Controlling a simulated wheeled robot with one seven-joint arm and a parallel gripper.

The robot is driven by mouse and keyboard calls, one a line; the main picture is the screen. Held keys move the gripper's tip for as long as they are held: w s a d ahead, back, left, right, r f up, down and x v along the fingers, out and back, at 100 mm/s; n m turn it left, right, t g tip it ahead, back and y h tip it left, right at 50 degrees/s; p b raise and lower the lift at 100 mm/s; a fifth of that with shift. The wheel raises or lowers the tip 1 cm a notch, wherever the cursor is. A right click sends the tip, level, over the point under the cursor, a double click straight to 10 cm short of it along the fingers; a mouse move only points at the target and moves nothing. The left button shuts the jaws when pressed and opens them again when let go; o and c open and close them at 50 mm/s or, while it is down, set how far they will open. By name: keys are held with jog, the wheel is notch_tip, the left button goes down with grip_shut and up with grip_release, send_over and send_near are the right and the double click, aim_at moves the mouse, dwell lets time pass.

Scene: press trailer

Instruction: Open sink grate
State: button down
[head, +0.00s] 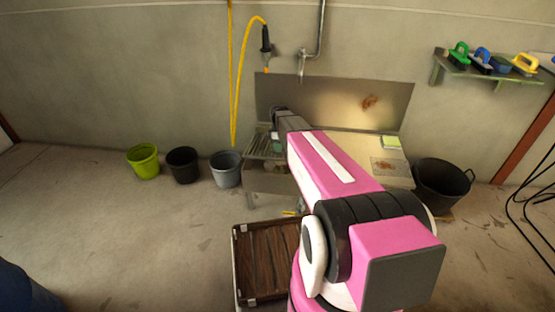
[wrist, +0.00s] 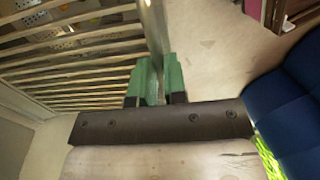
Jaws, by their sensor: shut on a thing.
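The sink grate (head: 264,146) is a metal grid of parallel bars on the left part of the metal sink (head: 280,183), at the back wall. In the wrist view the grate (wrist: 75,45) fills the upper left, with a perforated surface behind its bars. My gripper (wrist: 155,82) has green fingertips shut on the grate's metal side rail. In the head view my pink arm reaches to the grate and hides part of the sink and the fingertips. I cannot tell how far the grate is tilted.
A green bucket (head: 143,161), a black bucket (head: 183,163) and a grey bucket (head: 226,169) stand left of the sink. A large black tub (head: 442,185) stands right. A wooden-topped crate (head: 262,260) is in front. A yellow hose (head: 237,80) hangs above. Floor at left is mostly free.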

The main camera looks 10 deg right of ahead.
jog(key=w+d+r, duration=0.2)
jog(key=w+r, duration=0.5)
jog(key=w+d+r, duration=0.3)
jog(key=w+r, duration=0.4)
jog(key=w, duration=0.1)
jog(key=shift+w+r, duration=0.2)
jog(key=shift+r, duration=0.15)
jog(key=c, duration=1.8)
grip_release()
jog(key=shift+w+d+r, duration=0.1)
jog(key=shift+w+d, duration=0.05)
jog(key=shift+w, duration=0.1)
jog(key=shift+o, duration=0.2)
jog(key=o, duration=1)
jog(key=shift+s+r, duration=0.1)
jog(key=shift+s, duration=0.05)
jog(key=shift+c, duration=1.1)
